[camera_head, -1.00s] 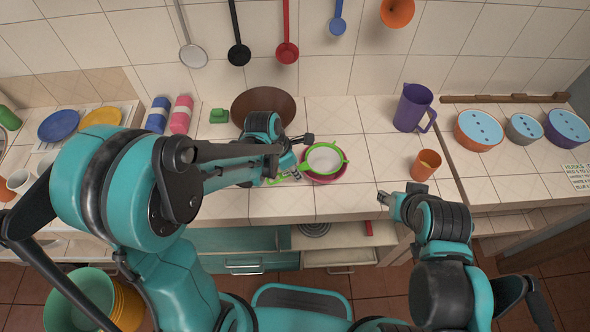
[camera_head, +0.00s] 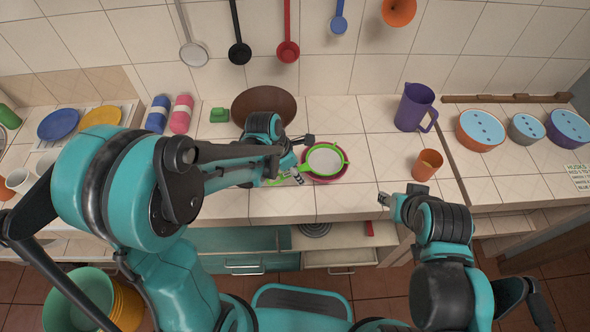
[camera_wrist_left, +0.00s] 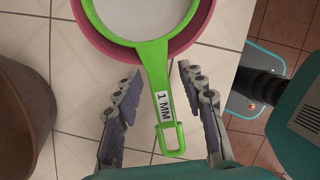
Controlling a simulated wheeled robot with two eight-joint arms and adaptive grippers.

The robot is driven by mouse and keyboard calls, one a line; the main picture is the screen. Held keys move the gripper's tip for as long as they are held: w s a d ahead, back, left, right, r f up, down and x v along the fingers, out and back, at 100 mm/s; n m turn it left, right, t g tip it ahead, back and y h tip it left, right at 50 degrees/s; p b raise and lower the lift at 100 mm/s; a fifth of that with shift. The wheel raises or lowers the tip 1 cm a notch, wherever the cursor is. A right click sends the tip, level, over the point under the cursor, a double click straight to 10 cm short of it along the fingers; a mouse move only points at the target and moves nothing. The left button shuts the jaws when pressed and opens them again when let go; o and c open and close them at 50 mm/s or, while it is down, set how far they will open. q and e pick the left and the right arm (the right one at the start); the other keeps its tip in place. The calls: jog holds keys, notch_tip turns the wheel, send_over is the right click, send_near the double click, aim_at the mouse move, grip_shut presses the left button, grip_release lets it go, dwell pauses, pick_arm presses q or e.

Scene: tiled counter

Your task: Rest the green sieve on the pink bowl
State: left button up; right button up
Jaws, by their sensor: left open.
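The green sieve (camera_head: 325,160) lies over the pink bowl (camera_head: 334,180) on the counter, its rim sitting within the bowl's outline. In the left wrist view the sieve (camera_wrist_left: 153,55) shows its handle, labelled "1 MM", pointing toward me, and the pink bowl (camera_wrist_left: 188,40) shows around its rim. My left gripper (camera_wrist_left: 158,95) is open, with one finger on each side of the handle and gaps between them. In the head view my left gripper (camera_head: 301,158) is beside the sieve and bowl. My right gripper (camera_head: 384,199) is near the counter's front edge, away from the bowl; its fingers are too small to read.
A brown bowl (camera_head: 264,104) stands behind my left gripper. An orange cup (camera_head: 426,165) and a purple pitcher (camera_head: 411,108) stand to the right. Ladles hang on the back wall. The counter between bowl and pitcher is clear.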

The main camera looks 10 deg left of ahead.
pick_arm(q)
jog(key=v, duration=1.2)
jog(key=s+a+f+m+t+y+b, duration=0.1)
jog(key=s+m, duration=0.4)
jog(key=m, duration=0.7)
jog(key=s+a+m+t+y+b, duration=0.2)
jog(key=s+a+m+t, duration=0.2)
jog(key=m, duration=0.8)
jog(key=shift+s+a+f+m, duration=0.35)
jog(key=shift+s+a+m, duration=0.05)
jog(key=shift+a, duration=0.75)
